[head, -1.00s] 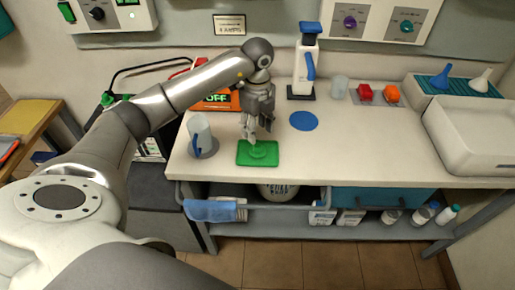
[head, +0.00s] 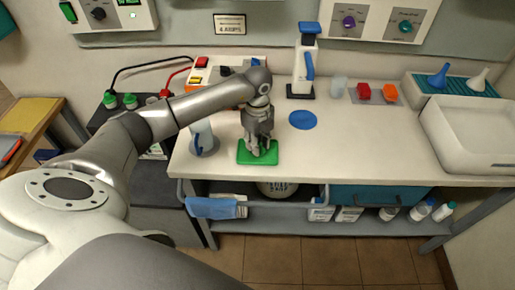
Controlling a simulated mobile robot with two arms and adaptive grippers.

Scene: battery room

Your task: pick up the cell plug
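A green mat (head: 243,157) lies on the worktop near its front edge. My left gripper (head: 260,152) points down over the middle of the mat, with its fingertips low at the mat. The green cell plug on the mat, which showed earlier, is now hidden behind the fingers. Whether the fingers are closed on it cannot be made out. My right gripper is not in view.
A blue disc (head: 303,120) lies behind right. A black battery with green caps (head: 110,101) stands left of the bench. The worktop (head: 350,150) right of the mat is clear.

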